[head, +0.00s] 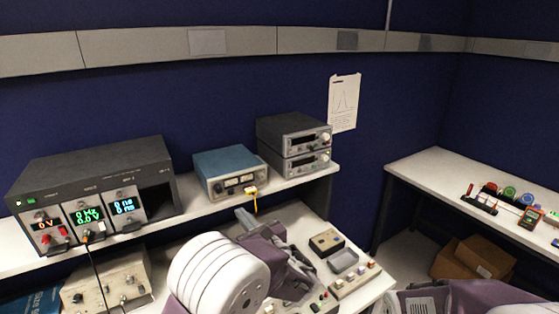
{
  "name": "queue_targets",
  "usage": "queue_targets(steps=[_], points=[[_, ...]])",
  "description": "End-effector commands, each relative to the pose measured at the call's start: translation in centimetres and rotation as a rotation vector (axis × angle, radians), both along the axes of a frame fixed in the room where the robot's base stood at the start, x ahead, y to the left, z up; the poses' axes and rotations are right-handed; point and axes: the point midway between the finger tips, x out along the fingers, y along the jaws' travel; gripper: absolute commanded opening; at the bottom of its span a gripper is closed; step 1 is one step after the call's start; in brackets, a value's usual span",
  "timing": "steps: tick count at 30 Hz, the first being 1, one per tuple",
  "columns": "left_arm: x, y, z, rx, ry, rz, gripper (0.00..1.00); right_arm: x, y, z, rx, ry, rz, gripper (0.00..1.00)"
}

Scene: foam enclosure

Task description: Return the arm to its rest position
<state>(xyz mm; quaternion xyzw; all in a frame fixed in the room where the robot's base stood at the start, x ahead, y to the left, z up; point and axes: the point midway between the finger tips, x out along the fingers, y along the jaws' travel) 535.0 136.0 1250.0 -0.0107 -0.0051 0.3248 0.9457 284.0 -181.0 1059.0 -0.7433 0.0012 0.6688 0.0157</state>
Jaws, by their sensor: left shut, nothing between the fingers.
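My left arm, with purple links and a large white round joint, rises from the bottom centre of the head view. My left gripper (243,215) is the grey piece beyond the purple link. It is shut and empty, and it points away over the lower bench, in front of the blue instrument. The white joint hides part of the bench. Part of my right arm shows at the bottom right corner, but its gripper is out of view.
A shelf holds a large dark instrument with displays (90,190), a blue meter box (230,172) and two stacked grey units (295,145). Small boxes (327,242) lie on the lower bench (300,216). A side table (430,170) holds spools and a multimeter (530,217). Cardboard boxes (475,257) stand below.

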Motion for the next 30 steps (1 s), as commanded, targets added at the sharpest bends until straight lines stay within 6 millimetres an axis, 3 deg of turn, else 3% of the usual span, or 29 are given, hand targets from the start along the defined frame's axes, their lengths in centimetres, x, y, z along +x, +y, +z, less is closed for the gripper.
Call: queue_targets(steps=[2,4,7,10,13,16,18,21,25,30], points=[[-0.7,5.8,2.0,-0.033,-0.039,0.119,0.0,0.0,0.0,-0.3,0.0,0.0,0.0,0.0],[-3.6,11.6,1.6,-0.109,-0.019,0.284,0.0,0.0,0.0,-0.5,0.0,0.0,0.0,0.0],[-9.8,17.8,-2.1,-0.323,0.036,0.532,0.0,0.0,0.0,-0.7,0.0,0.0,0.0,0.0],[-17.1,20.3,-7.5,-0.627,0.05,0.796,0.0,0.0,0.0,-0.8,0.0,0.0,0.0,0.0],[-24.1,18.1,-13.3,-1.019,-0.018,1.091,0.0,0.0,0.0,-1.0,0.0,0.0,0.0,0.0],[-27.7,12.6,-17.4,-1.408,-0.174,1.368,0.0,0.0,0.0,-1.1,0.0,0.0,0.0,0.0],[-28.0,8.9,-18.9,-1.617,-0.301,1.521,0.0,0.0,0.0,-1.0,0.0,0.0,0.0,0.0],[-27.4,5.4,-20.0,-1.813,-0.471,1.682,0.0,0.0,0.0,-1.0,0.0,0.0,0.0,0.0],[-25.2,4.0,-20.0,-1.96,-0.645,1.756,0.0,0.0,0.0,-1.0,0.0,0.0,0.0,0.0],[-25.0,4.0,-20.0,-1.964,-0.665,1.761,0.0,0.0,0.0,-1.0,0.0,0.0,0.0,0.0]])
